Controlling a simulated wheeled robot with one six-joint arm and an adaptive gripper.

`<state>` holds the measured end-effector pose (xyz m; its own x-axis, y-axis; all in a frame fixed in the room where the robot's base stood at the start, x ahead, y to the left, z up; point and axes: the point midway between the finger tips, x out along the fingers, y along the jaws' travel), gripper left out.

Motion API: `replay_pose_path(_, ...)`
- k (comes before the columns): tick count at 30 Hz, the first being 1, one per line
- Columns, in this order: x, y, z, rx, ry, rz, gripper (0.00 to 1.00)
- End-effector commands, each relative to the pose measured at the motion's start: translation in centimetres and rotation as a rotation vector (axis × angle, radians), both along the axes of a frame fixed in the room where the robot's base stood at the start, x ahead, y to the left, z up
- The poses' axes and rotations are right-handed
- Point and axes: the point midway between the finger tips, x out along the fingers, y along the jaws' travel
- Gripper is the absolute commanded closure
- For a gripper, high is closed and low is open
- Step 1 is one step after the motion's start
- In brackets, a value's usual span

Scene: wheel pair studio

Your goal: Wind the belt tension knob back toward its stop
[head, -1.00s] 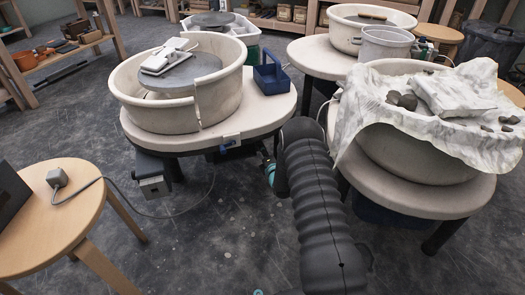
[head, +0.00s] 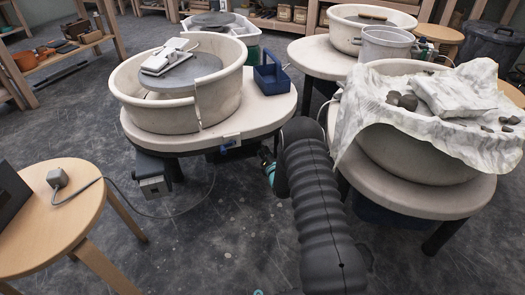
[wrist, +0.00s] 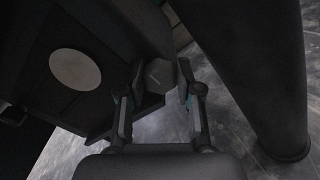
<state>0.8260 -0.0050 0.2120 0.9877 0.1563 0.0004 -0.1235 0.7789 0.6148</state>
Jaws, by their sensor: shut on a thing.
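In the wrist view, the dark, faceted belt tension knob (wrist: 159,73) sits between the two fingers of my gripper (wrist: 162,84), under the wheel's table. My gripper is shut on it. The knob's turn angle is hard to read in the dim light. A dark housing with a pale round disc (wrist: 75,69) is to the left of the knob. In the head view, the near potter's wheel table (head: 270,107) stands upright, and my arm reaches down beside its right edge. The knob and my fingers are hidden there.
A thick dark leg (wrist: 255,75) stands close on the right in the wrist view. The second wheel table (head: 420,200), draped with plastic (head: 360,140), is right of my arm. A wooden stool (head: 75,215) stands at left. A cable crosses the floor.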

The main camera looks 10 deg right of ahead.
Motion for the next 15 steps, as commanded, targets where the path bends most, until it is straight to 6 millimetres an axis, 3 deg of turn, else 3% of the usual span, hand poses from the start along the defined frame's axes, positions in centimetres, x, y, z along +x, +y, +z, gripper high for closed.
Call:
replay_pose_path(11,-0.06,-0.03,-0.13,-0.004,0.002,0.000,1.00)
replay_pose_path(12,-0.06,-0.02,-0.13,-0.004,0.002,0.000,0.56)
replay_pose_path(14,-0.06,-0.02,-0.13,-0.004,0.002,0.000,0.41)
replay_pose_path(15,-0.05,-0.02,-0.11,-0.004,0.002,0.000,0.40)
